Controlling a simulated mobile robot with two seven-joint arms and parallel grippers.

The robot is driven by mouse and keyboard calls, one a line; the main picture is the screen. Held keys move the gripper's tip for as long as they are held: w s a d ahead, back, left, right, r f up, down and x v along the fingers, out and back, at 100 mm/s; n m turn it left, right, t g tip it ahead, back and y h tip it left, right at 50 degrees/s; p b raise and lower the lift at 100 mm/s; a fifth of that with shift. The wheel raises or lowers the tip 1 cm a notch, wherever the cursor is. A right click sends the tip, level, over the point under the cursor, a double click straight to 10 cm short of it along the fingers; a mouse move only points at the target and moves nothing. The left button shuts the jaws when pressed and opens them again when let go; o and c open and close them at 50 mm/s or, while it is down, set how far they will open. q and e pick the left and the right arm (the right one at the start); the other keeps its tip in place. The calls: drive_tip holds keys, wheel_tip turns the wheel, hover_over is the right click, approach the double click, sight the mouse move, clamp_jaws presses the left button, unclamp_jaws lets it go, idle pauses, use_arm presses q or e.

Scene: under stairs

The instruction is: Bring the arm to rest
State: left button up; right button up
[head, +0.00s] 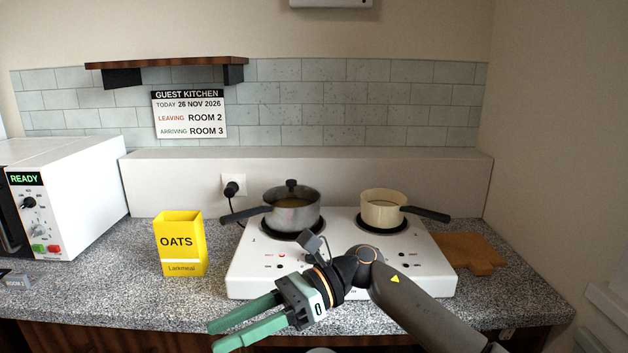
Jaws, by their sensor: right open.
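My right gripper (227,336) reaches in from the lower right, with its green fingers pointing to the lower left. The fingers are apart with nothing between them. It is in front of the white hob (245,262), near the counter's front edge, and its arm covers part of the hob's front. My left gripper is not in the head view.
A grey pot (293,217) and a cream saucepan (382,212) stand on the hob, handles sticking out left and right. A yellow oats box (181,244) stands left of the hob. A white microwave (80,190) is further left. A wooden board (468,252) lies at right.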

drive_tip(key=w+d+f+m+t+y+p, duration=0.1)
drive_tip(key=w+d+f+m+t+y, duration=0.15)
drive_tip(key=m+t, duration=0.95)
drive_tip(key=w+d+f+m+t+y+p, duration=0.1)
drive_tip(key=w+d+f+m+t+y, duration=0.2)
drive_tip(key=m+t, duration=0.9)
drive_tip(key=d+f+m+t+h+p, duration=0.1)
drive_tip(key=d+f+m+h, duration=0.85)
drive_tip(key=m, duration=0.85)
drive_tip(key=s+d+f+m+g+h, duration=0.2)
drive_tip(key=s+d+f+m, duration=0.2)
drive_tip(key=s+f, duration=0.2)
drive_tip(key=s+d+f+m+g+h+p, duration=0.1)
drive_tip(key=s+d+f+m+g+h, duration=0.2)
drive_tip(key=s+f, duration=0.4)
drive_tip(key=s+d+f+m+g+h, duration=0.3)
drive_tip(key=s+d+f+m, duration=0.2)
drive_tip(key=s+f+m, duration=0.1)
drive_tip(key=shift+s+d+f+p, duration=0.35)
drive_tip(key=shift+s+f, duration=0.2)
drive_tip(key=shift+f, duration=0.35)
